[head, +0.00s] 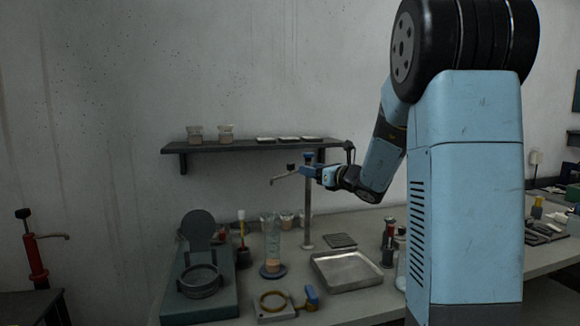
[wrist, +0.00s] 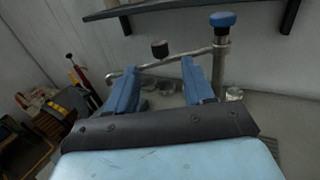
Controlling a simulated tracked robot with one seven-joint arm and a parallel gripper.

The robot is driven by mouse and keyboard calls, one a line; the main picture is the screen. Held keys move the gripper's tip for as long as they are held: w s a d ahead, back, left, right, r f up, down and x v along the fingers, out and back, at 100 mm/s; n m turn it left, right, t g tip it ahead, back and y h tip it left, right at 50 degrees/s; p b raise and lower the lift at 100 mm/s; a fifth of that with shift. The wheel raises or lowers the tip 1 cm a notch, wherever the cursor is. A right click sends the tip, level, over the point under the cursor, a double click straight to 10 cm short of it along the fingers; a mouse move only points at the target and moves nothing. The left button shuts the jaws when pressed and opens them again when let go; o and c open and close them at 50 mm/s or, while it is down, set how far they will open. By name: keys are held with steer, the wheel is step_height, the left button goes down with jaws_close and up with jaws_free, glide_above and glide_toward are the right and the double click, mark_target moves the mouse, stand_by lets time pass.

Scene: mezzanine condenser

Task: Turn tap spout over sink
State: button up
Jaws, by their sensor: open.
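The tap has an upright metal pipe (head: 308,215) with a blue knob on top. Its thin spout (head: 284,177) points left in the head view, with its end over the glass and bench items. A shallow square metal basin (head: 352,270), the likely sink, lies right of the pipe's foot; the spout points away from it. My gripper (head: 306,171) is at the tap's upper part. In the wrist view my gripper (wrist: 158,68) is open, and the spout (wrist: 180,56) crosses at its fingertips. I cannot tell whether they touch it. A black knob (wrist: 160,48) stands on the spout.
A wall shelf (head: 245,146) with jars and small trays hangs behind the tap. A tall glass cylinder (head: 272,243) stands below the spout, near a dark green device (head: 200,280) on the left. A dark ribbed mat (head: 340,240) lies behind the basin.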

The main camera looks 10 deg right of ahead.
mark_target(291, 165)
steer(key=x, duration=1)
steer(key=shift+w+a, duration=0.1)
steer(key=shift+w, duration=0.05)
steer(key=shift+c, duration=0.4)
